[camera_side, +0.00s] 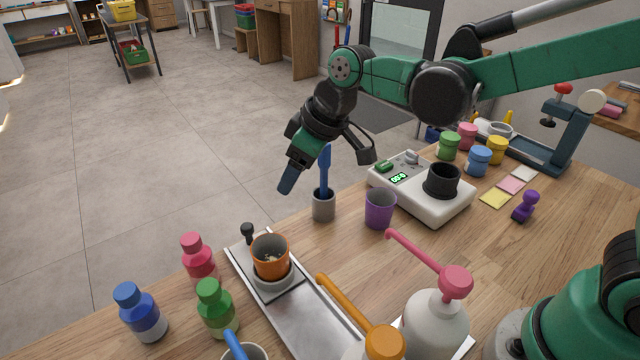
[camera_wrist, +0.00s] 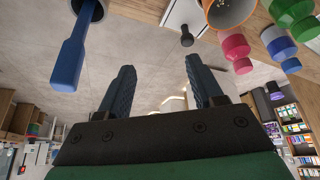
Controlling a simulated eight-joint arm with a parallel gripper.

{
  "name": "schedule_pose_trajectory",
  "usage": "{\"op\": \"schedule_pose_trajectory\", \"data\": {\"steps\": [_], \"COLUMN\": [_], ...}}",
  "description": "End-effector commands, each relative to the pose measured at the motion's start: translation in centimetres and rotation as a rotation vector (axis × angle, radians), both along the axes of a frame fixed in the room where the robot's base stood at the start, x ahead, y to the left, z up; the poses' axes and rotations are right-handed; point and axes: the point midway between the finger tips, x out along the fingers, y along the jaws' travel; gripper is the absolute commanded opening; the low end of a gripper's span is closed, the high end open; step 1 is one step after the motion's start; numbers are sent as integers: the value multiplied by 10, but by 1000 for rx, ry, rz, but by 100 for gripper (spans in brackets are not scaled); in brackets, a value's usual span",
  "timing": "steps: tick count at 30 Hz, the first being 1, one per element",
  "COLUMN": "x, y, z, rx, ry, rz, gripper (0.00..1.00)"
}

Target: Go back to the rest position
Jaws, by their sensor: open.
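My gripper (camera_side: 326,168) is open and empty, raised above the far edge of the wooden counter. In the wrist view the two dark blue fingers (camera_wrist: 160,80) stand apart with nothing between them. A blue spatula (camera_side: 325,172) stands upright in a small grey cup (camera_side: 323,207) near the fingers. In the wrist view the spatula (camera_wrist: 70,55) lies to the left, outside the fingers.
A white scale (camera_side: 400,198) bears a black cup (camera_side: 442,181); a purple cup (camera_side: 379,209) stands beside it. An orange cup (camera_side: 270,257) sits on a metal tray (camera_side: 315,312). Bottles (camera_side: 140,312) and pump dispensers (camera_side: 436,320) crowd the front. Open floor lies left.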

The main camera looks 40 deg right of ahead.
Motion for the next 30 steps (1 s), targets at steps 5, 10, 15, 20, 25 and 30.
{"op": "schedule_pose_trajectory", "data": {"steps": [5, 10, 15, 20, 25, 30], "x": [-41, -77, -99, -106, -106, -106], "y": [-49, -82, -101, -107, -107, -107], "z": [20, 21, 14, 10, 10, 10], "rx": [20, 45, 63, 69, 70, 70], "ry": [-56, -111, -152, -166, -167, -167], "rz": [-219, -402, -518, -558, -560, -558], "gripper": [60, 60, 60, 60, 60, 60]}}
